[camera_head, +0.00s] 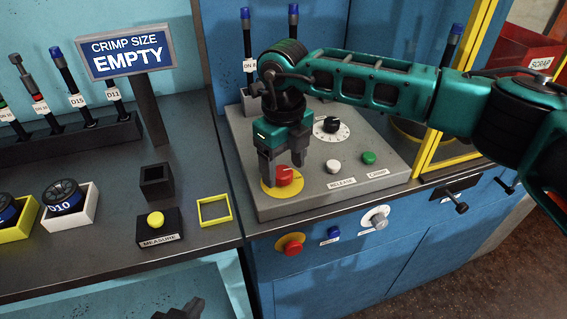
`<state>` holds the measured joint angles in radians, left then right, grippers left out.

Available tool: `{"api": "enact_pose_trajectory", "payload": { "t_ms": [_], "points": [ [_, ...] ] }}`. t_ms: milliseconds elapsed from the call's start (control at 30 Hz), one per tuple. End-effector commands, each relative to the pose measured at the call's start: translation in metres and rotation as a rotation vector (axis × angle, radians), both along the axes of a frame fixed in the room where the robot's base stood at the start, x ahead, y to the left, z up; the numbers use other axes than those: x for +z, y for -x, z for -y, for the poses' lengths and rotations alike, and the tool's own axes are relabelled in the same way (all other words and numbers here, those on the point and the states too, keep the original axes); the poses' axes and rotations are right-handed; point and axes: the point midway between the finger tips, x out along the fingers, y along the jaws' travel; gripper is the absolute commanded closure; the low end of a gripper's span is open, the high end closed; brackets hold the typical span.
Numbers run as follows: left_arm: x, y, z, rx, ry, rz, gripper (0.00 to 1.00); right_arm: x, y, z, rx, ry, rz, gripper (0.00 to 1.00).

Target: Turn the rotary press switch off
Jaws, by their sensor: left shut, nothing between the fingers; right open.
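A red rotary switch (284,175) sits on a yellow disc at the front left corner of the grey control panel (303,200). My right gripper (283,166) reaches in from the right and points down over this switch. Its fingers are apart, one at the left and one at the back right of the red knob, and partly hide it. I cannot tell whether they touch it. A dark shape at the bottom edge is my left gripper (182,309), shut and low in front of the bench, away from the panel.
The panel also has a black dial (331,125), a white button (333,167) and a green button (369,158). A red mushroom button (290,244) is on the blue cabinet front. A sign (125,52) reads EMPTY. A yellow-framed guard (452,95) stands at right.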

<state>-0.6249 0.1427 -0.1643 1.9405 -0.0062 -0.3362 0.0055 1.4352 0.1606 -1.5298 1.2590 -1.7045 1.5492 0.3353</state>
Motion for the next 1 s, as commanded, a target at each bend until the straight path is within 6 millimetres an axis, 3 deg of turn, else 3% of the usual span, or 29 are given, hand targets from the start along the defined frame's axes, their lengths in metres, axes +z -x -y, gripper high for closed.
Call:
{"api": "enact_pose_trajectory", "payload": {
  "t_ms": [367, 900, 1000],
  "points": [
    [0.0002, -0.0001, -0.0004, 0.001, -0.001, 0.0, 1.0, -0.0061, 0.0001, -0.0006, 0.001, -0.001, 0.0, 0.31],
    [0.0003, -0.0002, -0.001, 0.002, -0.001, 0.0, 1.0, -0.0056, 0.0001, -0.0006, 0.001, -0.001, 0.0, 0.83],
    [0.0002, -0.0002, -0.001, 0.002, -0.001, 0.0, 1.0, -0.0056, 0.0001, -0.0006, 0.001, -0.001, 0.0, 0.87]
  ]
}}
